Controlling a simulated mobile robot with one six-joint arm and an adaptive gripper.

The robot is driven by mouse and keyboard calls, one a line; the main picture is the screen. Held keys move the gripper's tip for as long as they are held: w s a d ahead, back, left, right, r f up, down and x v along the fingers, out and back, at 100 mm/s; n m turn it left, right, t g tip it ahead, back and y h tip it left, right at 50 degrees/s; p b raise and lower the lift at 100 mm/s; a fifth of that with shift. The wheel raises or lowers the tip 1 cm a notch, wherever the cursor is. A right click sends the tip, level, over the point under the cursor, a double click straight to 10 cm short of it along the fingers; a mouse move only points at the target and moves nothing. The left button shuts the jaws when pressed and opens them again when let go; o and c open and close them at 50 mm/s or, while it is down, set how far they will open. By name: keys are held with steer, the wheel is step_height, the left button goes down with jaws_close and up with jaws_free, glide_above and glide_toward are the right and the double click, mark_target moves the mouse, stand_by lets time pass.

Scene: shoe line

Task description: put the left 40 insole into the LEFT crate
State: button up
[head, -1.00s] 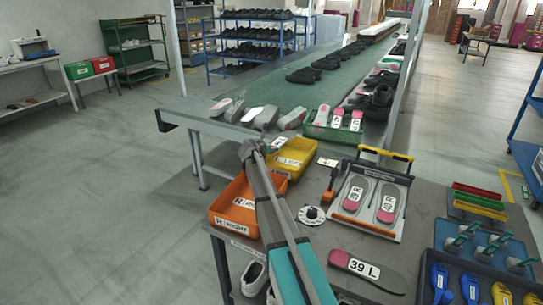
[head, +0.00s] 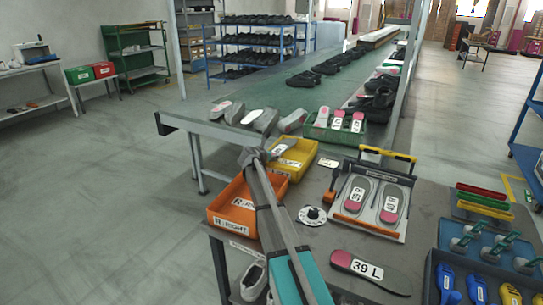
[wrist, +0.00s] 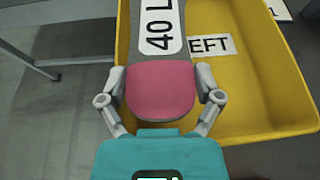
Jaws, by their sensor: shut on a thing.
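My gripper (wrist: 160,95) is shut on the pink heel end of the left 40 insole (wrist: 160,88), a grey insole with a white "40 L" label. The insole also shows in the head view (head: 284,147), partly behind my gripper (head: 252,157). It is over the yellow LEFT crate (wrist: 262,85), near that crate's left side in the wrist view. The insole covers the first letter of the crate's label. I cannot tell whether it touches the crate floor. The yellow crate also shows in the head view (head: 302,174).
The orange RIGHT crate (head: 232,222) is beside the yellow one, nearer me. A green crate (head: 318,133) with several insoles stands behind. A fixture (head: 345,225) holds two insoles. A 39 L insole (head: 367,270) lies in front, by a round dial (head: 312,215).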

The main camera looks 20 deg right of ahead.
steer(key=shift+f+b, duration=0.35)
steer(key=shift+f, duration=0.15)
steer(key=o, duration=0.8)
steer(key=shift+r, duration=0.15)
steer(key=shift+r+p, duration=0.65)
steer(key=shift+p, duration=0.1)
steer(key=p+v, duration=0.4)
steer(key=v, duration=0.8)
